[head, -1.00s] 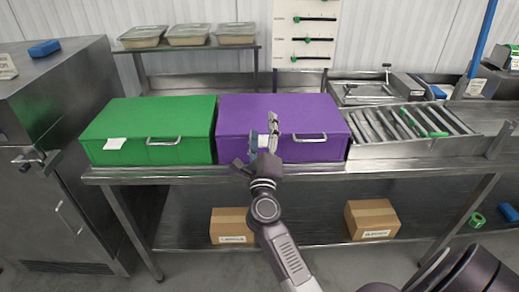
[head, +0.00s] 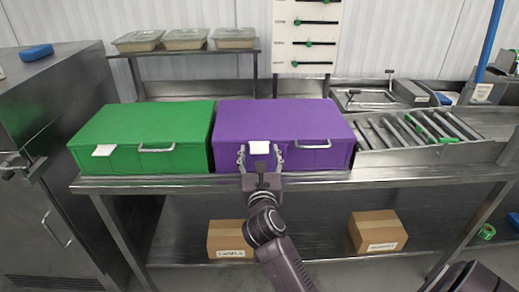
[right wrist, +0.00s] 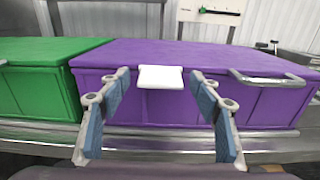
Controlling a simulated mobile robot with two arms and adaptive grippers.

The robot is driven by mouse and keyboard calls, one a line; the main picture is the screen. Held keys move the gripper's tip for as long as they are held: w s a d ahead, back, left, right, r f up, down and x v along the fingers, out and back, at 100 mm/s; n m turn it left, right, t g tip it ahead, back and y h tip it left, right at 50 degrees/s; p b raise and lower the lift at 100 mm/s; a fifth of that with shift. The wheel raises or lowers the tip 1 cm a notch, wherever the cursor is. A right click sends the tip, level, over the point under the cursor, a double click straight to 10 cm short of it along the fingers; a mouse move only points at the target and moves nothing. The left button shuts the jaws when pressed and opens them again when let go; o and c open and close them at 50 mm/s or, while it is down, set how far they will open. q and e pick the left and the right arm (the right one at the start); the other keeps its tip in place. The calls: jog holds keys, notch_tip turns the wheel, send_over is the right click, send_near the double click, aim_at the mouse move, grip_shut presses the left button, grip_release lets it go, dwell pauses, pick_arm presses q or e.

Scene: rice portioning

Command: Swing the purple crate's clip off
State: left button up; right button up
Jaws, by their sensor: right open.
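The purple crate (head: 290,115) stands closed on the steel table, and it fills much of the right wrist view (right wrist: 200,55). Its white clip (head: 259,147) sits on the front face at the lid's edge, left of the metal handle (head: 313,144). In the right wrist view the clip (right wrist: 160,77) lies between and just beyond my spread fingertips. My right gripper (head: 260,158) is open and empty in front of the crate; its blue-padded fingers (right wrist: 160,92) flank the clip without visibly gripping it. My left gripper is not in view.
A green crate (head: 145,130) with its own white clip (head: 104,150) stands close on the left. A roller conveyor (head: 415,130) is on the right. Cardboard boxes (head: 377,232) sit on the lower shelf. The table's front edge (head: 200,182) runs below the crates.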

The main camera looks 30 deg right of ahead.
jog(key=shift+w+d, duration=0.35)
jog(key=shift+w, duration=0.15)
jog(key=c, duration=1.2)
jog(key=shift+o, duration=0.2)
jog(key=shift+r+p, duration=0.25)
jog(key=shift+p, duration=0.45)
jog(key=g+p, duration=0.1)
jog(key=p, duration=0.4)
jog(key=shift+r+y, duration=0.3)
jog(key=shift+f+p, duration=0.2)
jog(key=shift+p, duration=0.2)
jog(key=shift+f, duration=0.1)
